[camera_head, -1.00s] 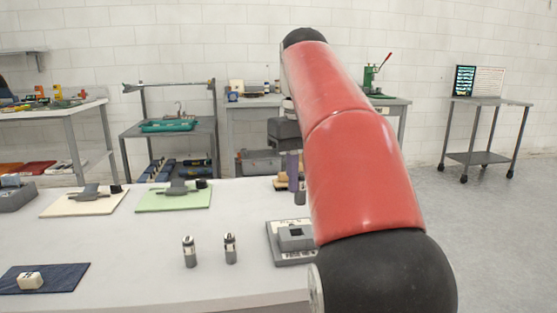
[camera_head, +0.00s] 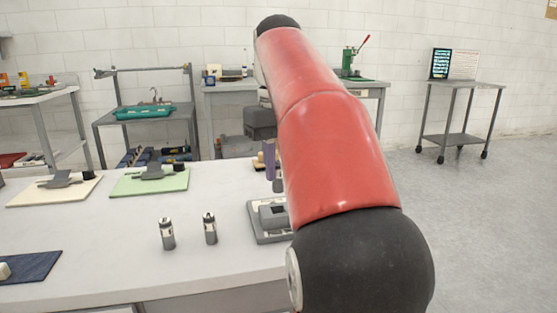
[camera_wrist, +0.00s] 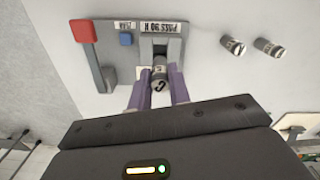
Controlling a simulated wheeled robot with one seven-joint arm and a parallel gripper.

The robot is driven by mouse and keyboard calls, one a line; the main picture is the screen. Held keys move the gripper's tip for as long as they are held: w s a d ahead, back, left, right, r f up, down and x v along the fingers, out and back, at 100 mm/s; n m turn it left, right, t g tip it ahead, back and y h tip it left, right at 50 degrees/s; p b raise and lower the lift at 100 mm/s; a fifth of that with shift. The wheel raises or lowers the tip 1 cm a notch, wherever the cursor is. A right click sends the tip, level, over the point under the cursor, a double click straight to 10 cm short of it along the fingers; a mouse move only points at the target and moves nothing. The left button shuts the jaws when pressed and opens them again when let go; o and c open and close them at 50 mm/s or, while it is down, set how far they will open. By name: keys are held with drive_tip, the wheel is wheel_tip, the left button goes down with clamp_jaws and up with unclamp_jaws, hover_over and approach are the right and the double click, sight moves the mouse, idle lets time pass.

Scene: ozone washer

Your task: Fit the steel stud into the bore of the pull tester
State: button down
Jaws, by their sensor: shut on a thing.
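My gripper (camera_wrist: 159,80) has two purple fingers shut on a small grey steel stud (camera_wrist: 160,72), whose marked end faces the wrist camera. In the head view, the gripper (camera_head: 271,160) and the held stud (camera_head: 278,185) show beside my red arm, which hides part of them. The pull tester (camera_head: 256,229) is a grey plate with a raised block, just below the stud. In the wrist view, the pull tester (camera_wrist: 165,44) carries a "PASS 90 N" label, a red-knobbed lever and a blue button. The stud overlaps its block there; the bore is hidden, and the stud appears above it.
Two other metal cylinders (camera_head: 167,233) (camera_head: 210,228) stand upright left of the tester. Green (camera_head: 150,181) and cream (camera_head: 53,190) boards with grey fixtures lie farther left. A dark blue mat (camera_head: 35,266) lies at the front left. The white table between is clear.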

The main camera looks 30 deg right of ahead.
sight(279, 191)
drive_tip(key=shift+f+b, duration=0.8)
drive_tip(key=shift+f, duration=0.65)
drive_tip(key=shift+p, duration=0.85)
idle(0.4)
drive_tip(key=shift+f+b, duration=1.2)
drive_tip(key=shift+f, duration=0.65)
drive_tip(key=c, duration=1.2)
unclamp_jaws()
drive_tip(key=shift+c, duration=0.2)
wheel_tip(279, 191, up, 8)
drive_tip(key=p, duration=0.3)
drive_tip(key=shift+f, duration=0.1)
